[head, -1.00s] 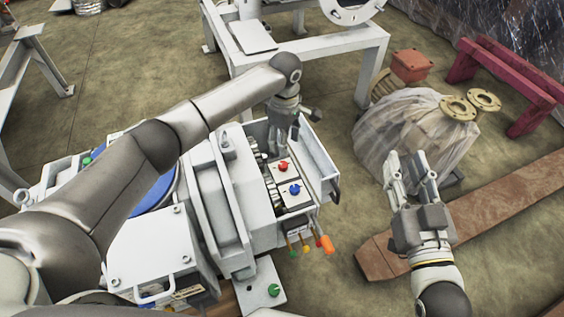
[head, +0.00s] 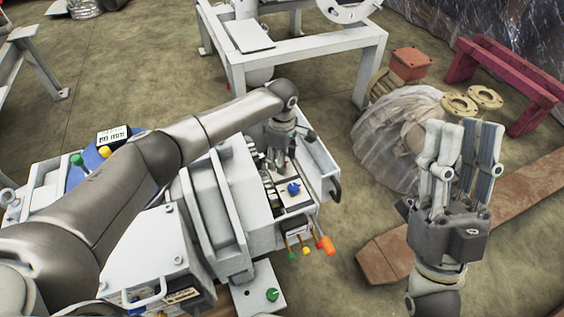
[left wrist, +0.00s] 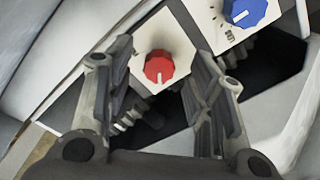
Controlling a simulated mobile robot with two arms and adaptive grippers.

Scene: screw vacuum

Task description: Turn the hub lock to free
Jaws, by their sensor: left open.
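The red knob (left wrist: 159,67), with a white pointer mark toward the picture's bottom, sits on a white panel (left wrist: 180,45) in the left wrist view. A blue knob (left wrist: 245,11) is on the neighbouring white panel; in the head view it also shows (head: 293,188). I cannot tell which knob is the hub lock. My left gripper (head: 277,165) is open above the red knob, its fingers on either side in the left wrist view (left wrist: 163,90); contact cannot be told. It hides most of the red knob from the head view. My right gripper (head: 472,130) appears open and empty over the floor.
The white machine housing (head: 232,190) has raised side walls around the knobs. Coloured levers, one orange (head: 326,245), stick out at its front. A green knob (head: 272,295) is on a lower plate. A wrapped bundle (head: 390,140) and a plank (head: 380,262) lie right.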

